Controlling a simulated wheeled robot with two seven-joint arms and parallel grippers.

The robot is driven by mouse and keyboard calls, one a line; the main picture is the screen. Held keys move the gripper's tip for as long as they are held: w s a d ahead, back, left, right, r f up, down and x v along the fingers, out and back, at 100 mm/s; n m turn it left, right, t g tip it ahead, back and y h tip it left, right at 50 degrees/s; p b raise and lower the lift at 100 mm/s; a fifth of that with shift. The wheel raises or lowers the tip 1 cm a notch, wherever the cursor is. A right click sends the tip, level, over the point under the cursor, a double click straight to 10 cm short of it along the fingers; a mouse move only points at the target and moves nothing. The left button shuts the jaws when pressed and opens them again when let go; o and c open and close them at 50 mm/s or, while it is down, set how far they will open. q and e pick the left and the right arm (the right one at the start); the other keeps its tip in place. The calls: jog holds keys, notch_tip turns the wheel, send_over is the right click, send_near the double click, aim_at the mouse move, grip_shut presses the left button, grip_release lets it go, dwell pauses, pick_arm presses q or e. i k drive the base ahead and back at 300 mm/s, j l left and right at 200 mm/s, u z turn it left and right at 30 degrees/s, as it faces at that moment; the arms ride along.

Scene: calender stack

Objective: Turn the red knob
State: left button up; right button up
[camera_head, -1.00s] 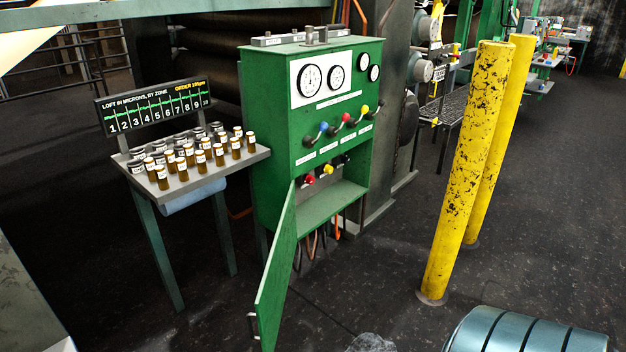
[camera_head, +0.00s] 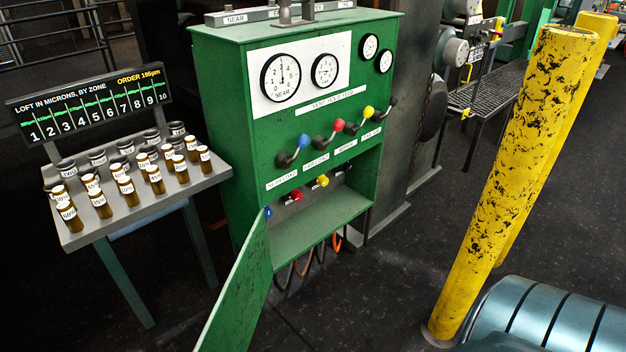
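The green control cabinet (camera_head: 230,130) stands ahead, its lower door (camera_head: 240,285) swung open toward me. Inside the lower compartment, a red knob (camera_head: 296,195) sits between a blue knob (camera_head: 267,212) at the left, partly behind the door, and a yellow knob (camera_head: 322,181) at the right. Above, on the cabinet front, are levers with a blue ball (camera_head: 304,141), a red ball (camera_head: 338,125) and a yellow ball (camera_head: 369,112), plus a dark lever at the far right. Neither of my grippers is in view.
A small table (camera_head: 88,238) with several brown bottles and dark jars stands left of the cabinet, below a loft display (camera_head: 90,105). A yellow post (camera_head: 510,180) rises at the right, by a ribbed metallic cylinder (camera_head: 545,315). Dark floor (camera_head: 370,290) before the cabinet is clear.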

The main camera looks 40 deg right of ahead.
aim_at(295, 194)
jog(key=i+l, duration=0.15)
jog(key=l, duration=0.3)
jog(key=i+l, duration=0.1)
jog(key=l, duration=0.3)
jog(key=i+l, duration=0.15)
jog(key=l, duration=0.3)
jog(key=i+l, duration=0.1)
jog(key=l, duration=0.35)
jog(key=i+l, duration=0.15)
jog(key=l, duration=0.25)
